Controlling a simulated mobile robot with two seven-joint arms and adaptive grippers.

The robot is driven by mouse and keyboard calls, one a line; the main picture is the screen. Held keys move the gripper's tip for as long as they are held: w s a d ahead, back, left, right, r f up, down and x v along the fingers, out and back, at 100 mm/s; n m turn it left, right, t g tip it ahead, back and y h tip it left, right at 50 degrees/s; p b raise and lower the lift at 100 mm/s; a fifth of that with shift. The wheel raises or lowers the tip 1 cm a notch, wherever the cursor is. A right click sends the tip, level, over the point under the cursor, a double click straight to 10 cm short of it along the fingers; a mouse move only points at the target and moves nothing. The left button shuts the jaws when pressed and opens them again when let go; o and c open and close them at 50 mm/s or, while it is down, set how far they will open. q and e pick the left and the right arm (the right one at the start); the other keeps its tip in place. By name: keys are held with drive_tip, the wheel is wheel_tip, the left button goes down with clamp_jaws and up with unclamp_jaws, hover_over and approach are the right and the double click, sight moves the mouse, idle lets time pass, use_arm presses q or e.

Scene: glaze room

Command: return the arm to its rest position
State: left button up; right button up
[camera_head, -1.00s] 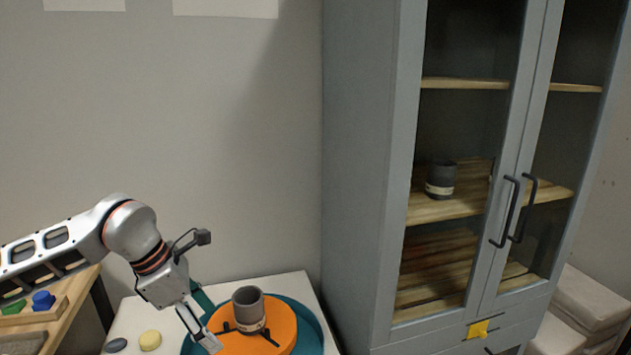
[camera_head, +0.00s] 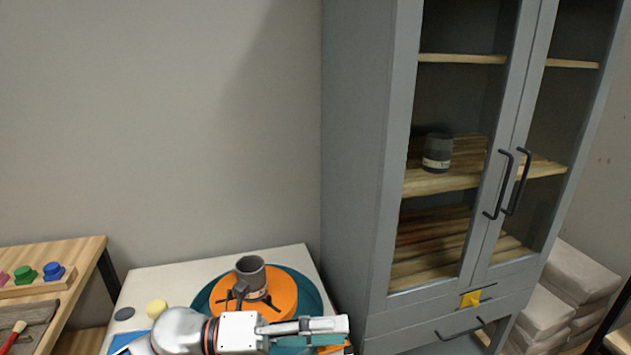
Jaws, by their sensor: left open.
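My left gripper (camera_head: 335,330) is low in the picture, in front of the orange wheel head, pointing right. It is open, and nothing shows between its fingers. My left arm (camera_head: 185,330) comes in from the bottom left edge. A dark grey cup (camera_head: 250,272) stands upright on the orange wheel head (camera_head: 284,287), apart from the gripper. The wheel head sits in a teal basin (camera_head: 312,291), whose front part the arm hides. My right gripper does not show.
A tall grey cabinet (camera_head: 360,150) with closed glass doors stands at the right, a dark cup (camera_head: 437,153) on its shelf. A white table (camera_head: 180,280) carries a yellow sponge (camera_head: 157,309). A wooden table (camera_head: 60,255) with coloured pieces is at the left. Stacked pale blocks (camera_head: 570,285) stand far right.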

use_arm(q)
drive_tip(key=w+a+f+n+t+y, duration=0.35)
drive_tip(key=a+f+n+t, duration=0.35)
drive_tip(key=n, duration=0.6)
drive_tip(key=w+a+f+n+t+y, duration=0.2)
drive_tip(key=a+f+n+t+y, duration=0.25)
drive_tip(key=n+t, duration=0.6)
drive_tip(key=s+a+f+n+g+y, duration=0.2)
drive_tip(key=s+a+f+n, duration=0.1)
drive_tip(key=f, duration=0.5)
drive_tip(key=s+a+f+n+g+y, duration=0.3)
drive_tip(key=s+a+f+n, duration=0.1)
drive_tip(key=s+f+n, duration=0.2)
drive_tip(key=s+a+f+n+g+y, duration=0.2)
drive_tip(key=s+a+f+n, duration=0.2)
drive_tip(key=f, duration=0.6)
drive_tip(key=shift+s+f+n+y, duration=0.25)
drive_tip(key=shift+s+n+y, duration=0.15)
drive_tip(key=shift+s, duration=0.65)
